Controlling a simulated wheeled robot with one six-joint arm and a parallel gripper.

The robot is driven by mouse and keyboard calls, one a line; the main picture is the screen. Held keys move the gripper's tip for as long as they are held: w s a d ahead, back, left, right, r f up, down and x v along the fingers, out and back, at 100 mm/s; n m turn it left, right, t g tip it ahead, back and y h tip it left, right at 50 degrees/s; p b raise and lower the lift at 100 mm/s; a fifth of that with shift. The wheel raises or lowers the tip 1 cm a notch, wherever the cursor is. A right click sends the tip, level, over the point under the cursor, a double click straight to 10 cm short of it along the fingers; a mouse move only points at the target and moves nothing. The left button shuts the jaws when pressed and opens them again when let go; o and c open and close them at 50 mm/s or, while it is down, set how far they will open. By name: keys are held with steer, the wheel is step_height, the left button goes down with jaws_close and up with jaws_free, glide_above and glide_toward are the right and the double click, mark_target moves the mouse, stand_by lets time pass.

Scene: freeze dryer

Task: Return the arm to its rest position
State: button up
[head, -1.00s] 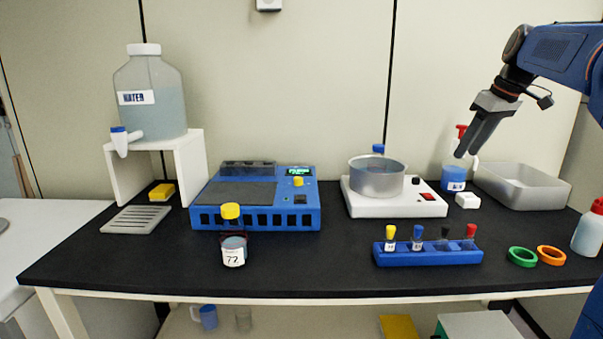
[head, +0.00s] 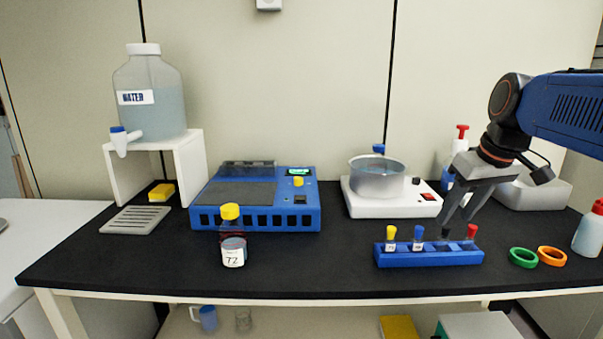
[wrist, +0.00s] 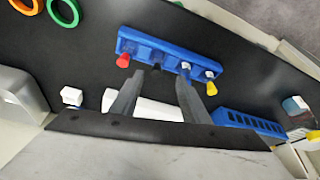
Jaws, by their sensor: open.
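My gripper (head: 459,217) is open and empty in the head view, pointing down above the right part of the blue tube rack (head: 428,258). In the wrist view my gripper (wrist: 158,95) shows its two fingers apart, with the blue rack (wrist: 165,52) beyond the tips. The rack holds tubes with yellow, blue, black and red caps. In the head view the fingers stand close behind the black-capped tube (head: 445,234); I cannot tell the exact gap. My blue arm reaches in from the right.
Green (head: 523,257) and orange (head: 552,256) rings lie right of the rack. The blue machine (head: 257,213) is further left. Open air lies above the bench.

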steer(key=s+a+f+m, duration=0.1)
steer(key=s+a+f, duration=0.1)
steer(key=s+f, duration=0.7)
steer(key=s+a+f+m, duration=0.1)
steer(key=s+a+f, duration=0.1)
steer(key=s+f, duration=0.7)
steer(key=shift+s+a+f+m+t+h, duration=0.2)
steer(key=shift+f+m+t+h, duration=0.1)
steer(key=shift+f+h, duration=0.1)
